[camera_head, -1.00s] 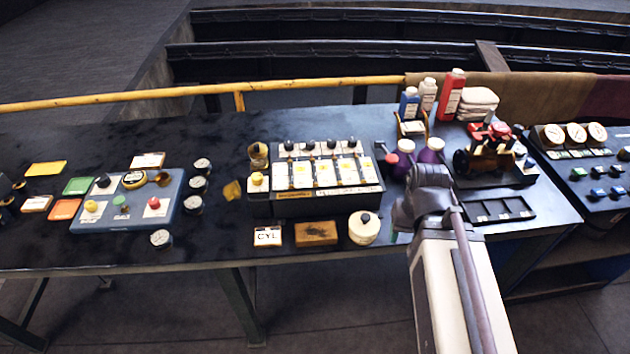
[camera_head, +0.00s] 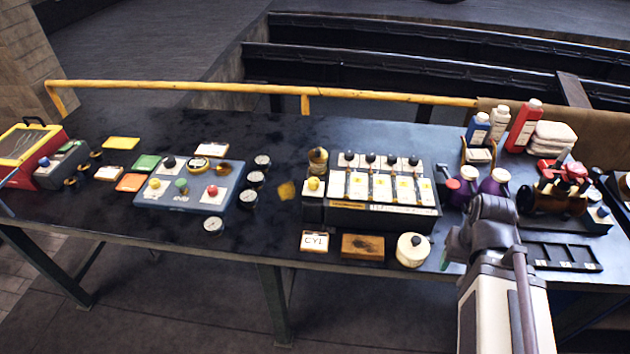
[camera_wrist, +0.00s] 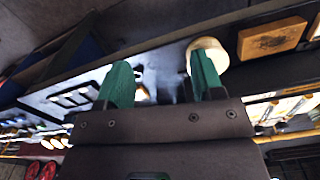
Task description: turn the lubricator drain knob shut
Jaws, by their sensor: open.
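The lubricator (camera_head: 380,217) is a dark box on the bench with several white and yellow sight panels and a row of black knobs along its top. A yellow knob (camera_head: 313,184) stands at its left end, and a dark red knob (camera_head: 452,184) is by its right end. I cannot tell which one is the drain knob. My gripper (camera_wrist: 162,80) has two green fingers, apart and empty in the wrist view. In the head view one green fingertip shows at the bench's front edge, right of the round white pot (camera_head: 412,251), apart from the lubricator.
The wooden block (camera_head: 362,246) and CYL label (camera_head: 314,242) lie in front of the lubricator. Purple-bodied jars (camera_head: 495,182) and bottles (camera_head: 478,128) stand to its right. A blue control box (camera_head: 188,186) and gauges are left. A yellow rail (camera_head: 250,89) runs behind the bench.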

